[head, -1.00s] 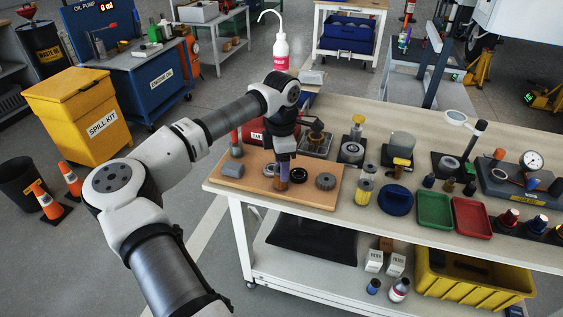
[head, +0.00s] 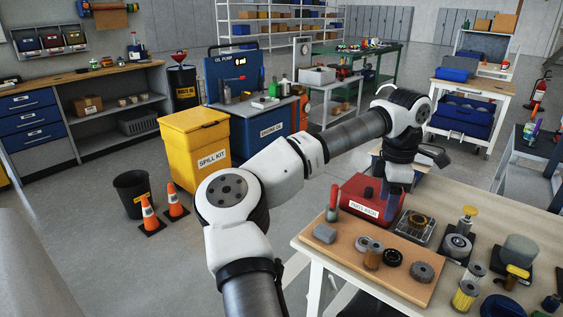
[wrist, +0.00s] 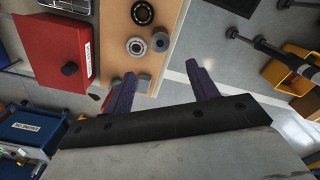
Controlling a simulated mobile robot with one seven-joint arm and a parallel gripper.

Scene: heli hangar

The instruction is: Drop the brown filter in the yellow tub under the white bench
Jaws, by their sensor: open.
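A small brown cylinder (head: 373,256), which looks like the brown filter, stands on the wooden board (head: 345,233) on the white bench (head: 535,217). A grey cylinder (head: 362,243) stands close beside it. In the wrist view both appear beyond my fingers, the likely filter (wrist: 160,42) nearer the board's edge. My gripper (head: 391,208) is raised near the red box. In the wrist view my gripper (wrist: 163,86) has its fingers spread with nothing between them.
A red box (head: 369,199) and a wire tray (head: 418,226) stand behind the board. A black ring (head: 392,257) and a grey toothed part (head: 422,272) lie near the filter. A yellow spill bin (head: 196,145) and cones stand on the floor left.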

